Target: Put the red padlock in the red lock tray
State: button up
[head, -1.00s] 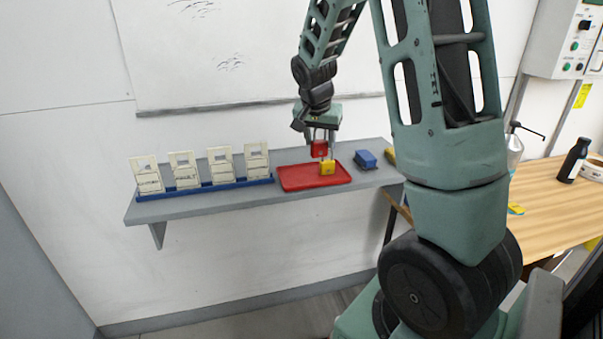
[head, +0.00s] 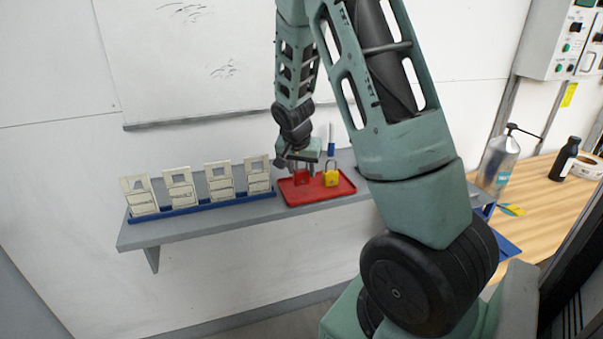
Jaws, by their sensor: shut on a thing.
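The red padlock (head: 302,178) is between the fingers of my gripper (head: 302,170), at the left part of the red lock tray (head: 318,199). My gripper is shut on it, pointing down. The padlock's lower end is at or just above the tray floor; I cannot tell whether it touches. The tray lies on the grey wall shelf. A yellow padlock (head: 331,178) stands in the tray, just right of the red one.
A blue rack (head: 205,206) with several cream cards stands on the shelf (head: 190,232) left of the tray. A blue-and-white upright thing (head: 331,140) is behind the tray. A wooden table (head: 535,200) with bottles is at the right.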

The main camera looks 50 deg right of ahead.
jog(key=shift+f, duration=0.95)
jog(key=shift+f, duration=0.15)
jog(key=o, duration=1)
jog(key=shift+o, duration=0.2)
